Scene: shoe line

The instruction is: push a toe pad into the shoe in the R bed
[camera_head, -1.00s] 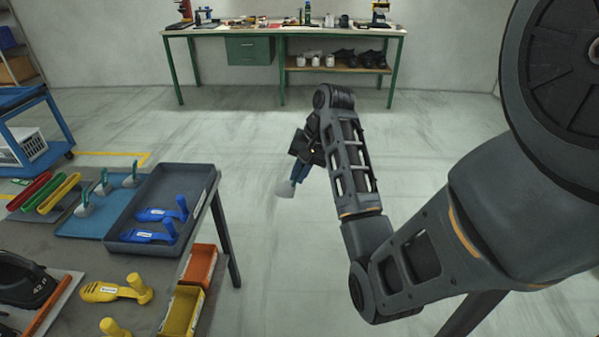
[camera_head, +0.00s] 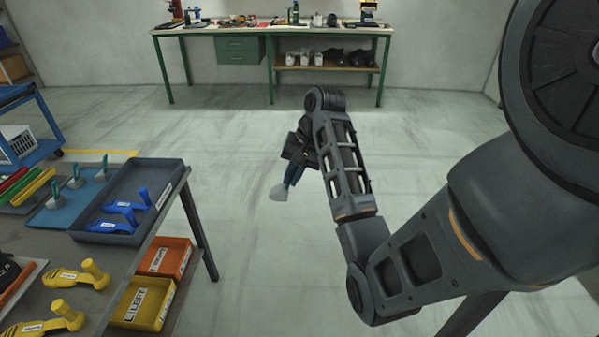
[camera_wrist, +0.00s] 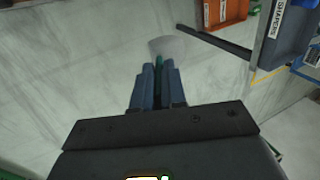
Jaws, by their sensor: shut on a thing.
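My gripper (camera_head: 291,180) is shut on a toe pad (camera_head: 278,193), with a pale grey head and a teal handle. It hangs over open floor, right of the work table and apart from it. In the wrist view, the blue fingers of my gripper (camera_wrist: 157,80) close on the teal handle, and the toe pad's head (camera_wrist: 167,47) shows beyond them. A black object (camera_head: 8,270), perhaps a shoe, is cut off at the head view's left edge. I cannot tell which bed it belongs to. Other toe pads (camera_head: 77,178) stand on a blue mat (camera_head: 48,217).
The table holds a dark tray (camera_head: 168,178) of blue shapers and yellow shapers (camera_head: 75,276). An orange bin (camera_head: 165,257) and a yellow bin (camera_head: 143,303) are at its right side. A green-legged bench (camera_head: 268,80) stands at the back wall. The floor between is clear.

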